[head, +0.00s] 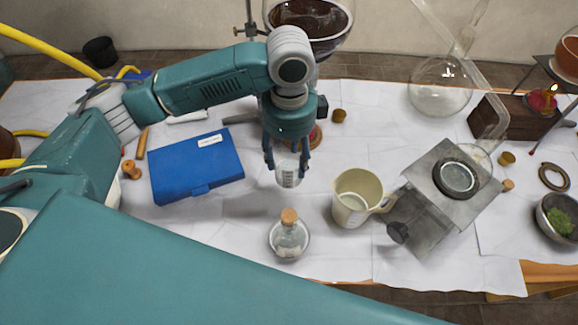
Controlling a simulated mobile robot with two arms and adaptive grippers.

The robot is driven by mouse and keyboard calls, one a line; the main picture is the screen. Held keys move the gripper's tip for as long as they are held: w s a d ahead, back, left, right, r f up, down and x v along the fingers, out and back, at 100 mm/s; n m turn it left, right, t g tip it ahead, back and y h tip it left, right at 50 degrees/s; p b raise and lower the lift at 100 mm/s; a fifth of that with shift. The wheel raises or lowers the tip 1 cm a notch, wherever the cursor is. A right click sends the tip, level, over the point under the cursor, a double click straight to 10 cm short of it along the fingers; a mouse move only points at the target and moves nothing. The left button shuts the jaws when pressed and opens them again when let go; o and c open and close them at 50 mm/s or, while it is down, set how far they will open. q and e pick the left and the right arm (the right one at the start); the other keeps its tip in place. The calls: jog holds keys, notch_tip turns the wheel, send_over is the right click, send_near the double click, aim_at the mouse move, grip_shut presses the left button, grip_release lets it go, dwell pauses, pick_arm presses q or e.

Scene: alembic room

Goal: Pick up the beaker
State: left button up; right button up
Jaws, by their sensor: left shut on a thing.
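My left gripper (287,157) points down over the middle of the table and is shut on a small clear glass beaker (289,178). The beaker has printed marks on its side and hangs roughly upright between the fingers. Its upper part is partly hidden by the gripper. It appears to be above the white table cover, with a soft shadow lower left of it. My right gripper is not in view.
A corked flask (289,240) stands just in front of the beaker, and a cream jug (352,212) stands to its right. A blue case (196,168) lies left. A grey metal stand (430,220) is farther right. A large round flask (440,88) stands behind.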

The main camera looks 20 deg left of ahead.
pick_arm(q)
notch_tip(320, 180, up, 8)
jog(key=shift+r+b, duration=0.25)
jog(key=shift+b, duration=0.05)
dwell(0.3)
jog(key=shift+r, duration=0.1)
dwell(1.5)
